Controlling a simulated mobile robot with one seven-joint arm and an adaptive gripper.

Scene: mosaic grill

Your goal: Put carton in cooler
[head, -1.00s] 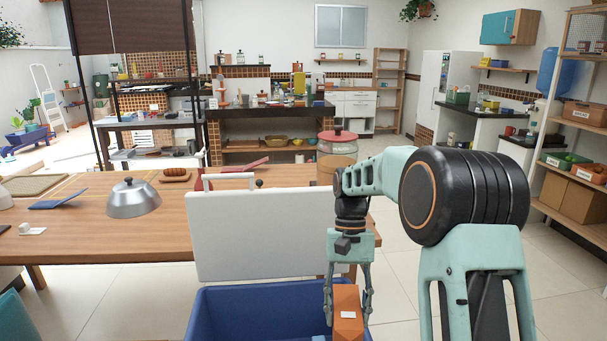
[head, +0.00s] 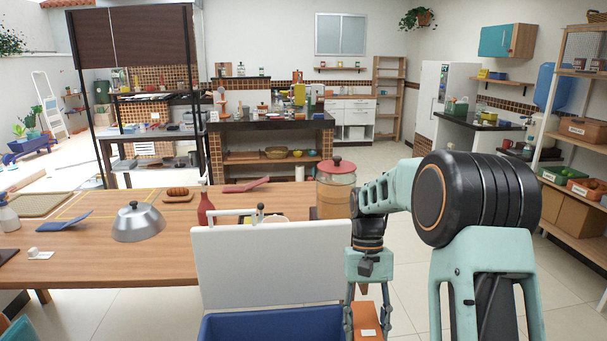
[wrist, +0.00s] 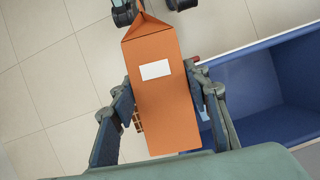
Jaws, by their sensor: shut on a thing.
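The carton (wrist: 164,110) is an orange box with a peaked top and a white label. My gripper (head: 366,318) is shut on it, with one finger on each side in the wrist view. In the head view the carton (head: 369,331) is cut off by the bottom edge. The cooler (head: 270,324) is a blue open box with its white lid (head: 270,266) standing up behind it. In the wrist view the cooler (wrist: 262,92) lies to the right of the carton, and the part of its inside that shows is empty. The carton appears beside the cooler's wall, not inside it.
A wooden table (head: 110,262) stands behind the cooler, with a metal dome (head: 138,224), a red bottle (head: 206,208) and a large jar (head: 336,188) on it. Shelves (head: 580,150) stand at the far right. The tiled floor (head: 410,290) shows free room right of the table.

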